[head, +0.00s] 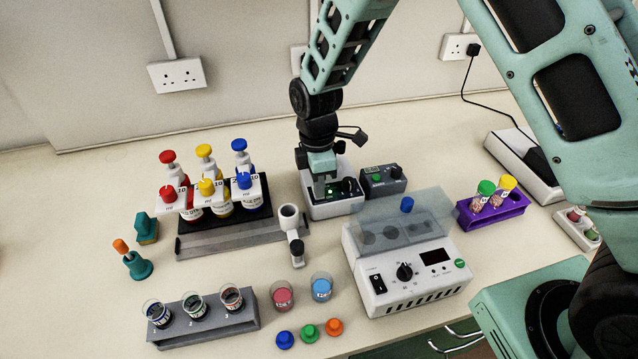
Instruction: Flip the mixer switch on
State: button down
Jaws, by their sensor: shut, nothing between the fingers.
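A small white bench device (334,206), which looks like the mixer, stands at the middle back of the bench. Its top has dark parts and a small green light, and my gripper hides part of it. A switch on it is too small and covered to read. My gripper (321,196) points down over the left part of this device, its fingers shut with nothing between them. The fingertips are at or very near its top; I cannot tell whether they touch.
A dark grey control box (383,181) stands right of the device. A larger white machine (410,280) with a clear lid, knob and black rocker switch is in front. A bottle rack (225,240) stands left, a purple tube rack (493,211) right.

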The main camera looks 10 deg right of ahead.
jog(key=shift+f, duration=0.1)
jog(key=shift+w, duration=0.8)
jog(key=shift+r, duration=0.2)
